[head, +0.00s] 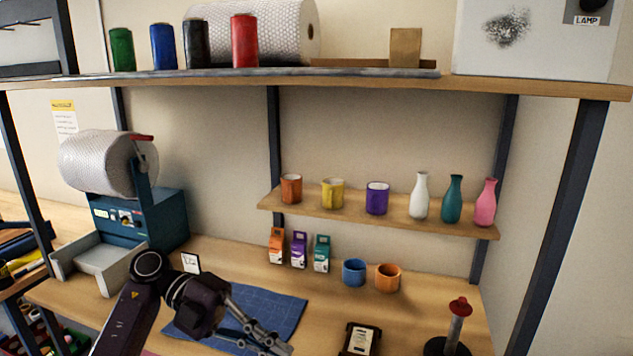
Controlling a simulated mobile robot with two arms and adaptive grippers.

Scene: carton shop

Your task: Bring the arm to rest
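One arm of mine comes in at the bottom left, and I take it as the left one. Its gripper (275,346) hangs over the front of the blue cutting mat (281,310) on the bench. No object shows between its fingers. The fingertips lie close to the bottom edge, and I cannot tell whether they are open or shut. My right arm and its gripper are not in view.
Orange (388,278) and blue (354,272) mugs and small cartons (299,250) stand behind the mat. A black device (360,340) and a red-topped post (456,325) stand right. A blue-green machine (140,218) stands left. A shelf (325,212) holds mugs and vases.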

